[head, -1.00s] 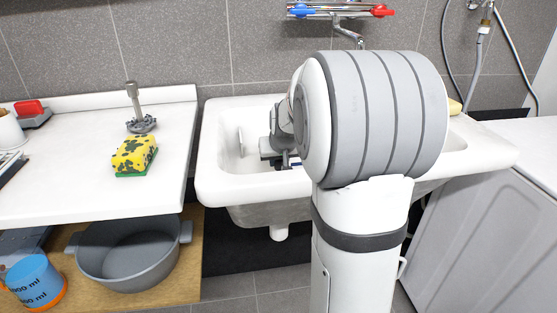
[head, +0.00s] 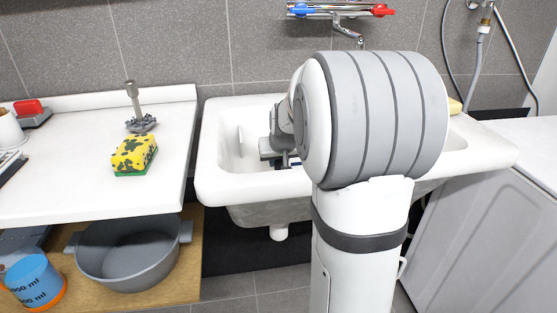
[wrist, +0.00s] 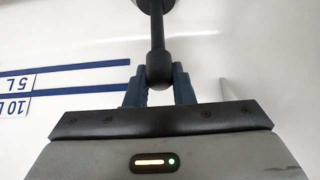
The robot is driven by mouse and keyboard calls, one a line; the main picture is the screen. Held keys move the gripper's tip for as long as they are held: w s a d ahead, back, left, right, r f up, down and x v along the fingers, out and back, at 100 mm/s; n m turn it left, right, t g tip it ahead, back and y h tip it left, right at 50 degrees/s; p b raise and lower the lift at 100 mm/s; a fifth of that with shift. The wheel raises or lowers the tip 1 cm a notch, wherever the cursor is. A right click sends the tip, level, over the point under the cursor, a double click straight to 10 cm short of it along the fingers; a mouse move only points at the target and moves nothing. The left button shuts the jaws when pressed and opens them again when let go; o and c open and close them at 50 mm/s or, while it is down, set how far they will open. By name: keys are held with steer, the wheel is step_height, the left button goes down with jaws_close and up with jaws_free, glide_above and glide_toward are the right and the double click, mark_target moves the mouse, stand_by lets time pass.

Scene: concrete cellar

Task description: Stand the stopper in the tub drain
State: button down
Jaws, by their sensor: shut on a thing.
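The stopper (wrist: 157,32) is dark, with a round knob, a thin stem and a wider end at the top edge of the wrist view. My gripper (wrist: 160,76) is shut on its knob, one blue-grey finger on each side. The white tub (head: 229,185) stands against the tiled wall in the head view, and the wrist of my arm reaches down into it. In the wrist view the white tub wall (wrist: 60,30) carries blue level lines and the labels 5 L and 10 L. The drain is not visible; my arm hides much of the basin in the head view.
A tap with blue and red handles (head: 340,12) is above the tub. A white counter (head: 60,190) at left holds a yellow sponge (head: 135,153) and a metal-stemmed item (head: 137,108). A grey pot (head: 130,260) sits on the shelf below.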

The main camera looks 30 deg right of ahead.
steer(key=shift+f+b, duration=0.7)
steer(key=shift+f, duration=0.3)
steer(key=c, duration=1.2)
jaws_free()
steer(key=shift+o, duration=0.2)
steer(key=shift+r, duration=0.1)
step_height(320, 180, up, 10)
steer(key=p, duration=0.3)
steer(key=shift+p, duration=0.3)
